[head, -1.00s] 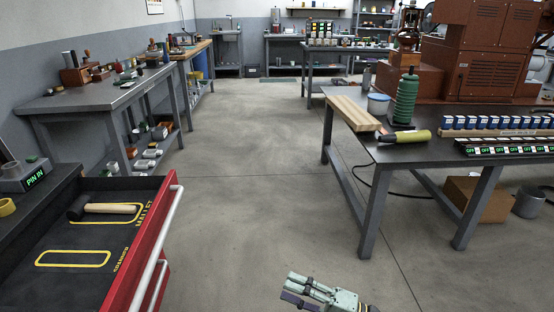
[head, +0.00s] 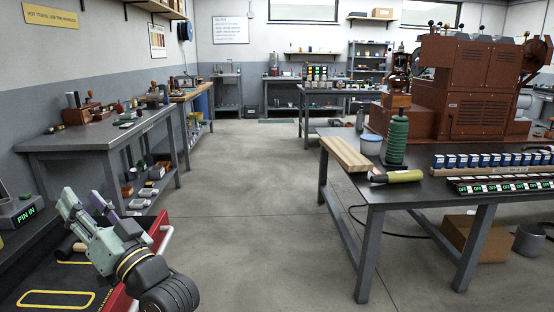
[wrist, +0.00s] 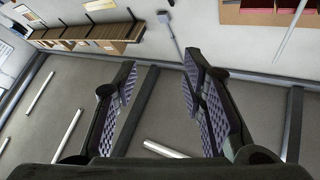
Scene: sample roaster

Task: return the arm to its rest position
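My gripper (head: 88,208) is raised at the lower left of the head view, in front of the open red drawer (head: 163,236). In the wrist view its two padded fingers (wrist: 158,95) stand well apart with nothing between them. The mallet (head: 68,246) lies in the drawer, mostly hidden behind my gripper in the head view.
A grey bench (head: 85,139) with small items stands at the left. At the right, a dark table (head: 420,192) holds a green-wrapped cylinder (head: 397,142), a wooden board (head: 345,152) and the brown roaster (head: 468,85). The floor (head: 250,200) between them is clear.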

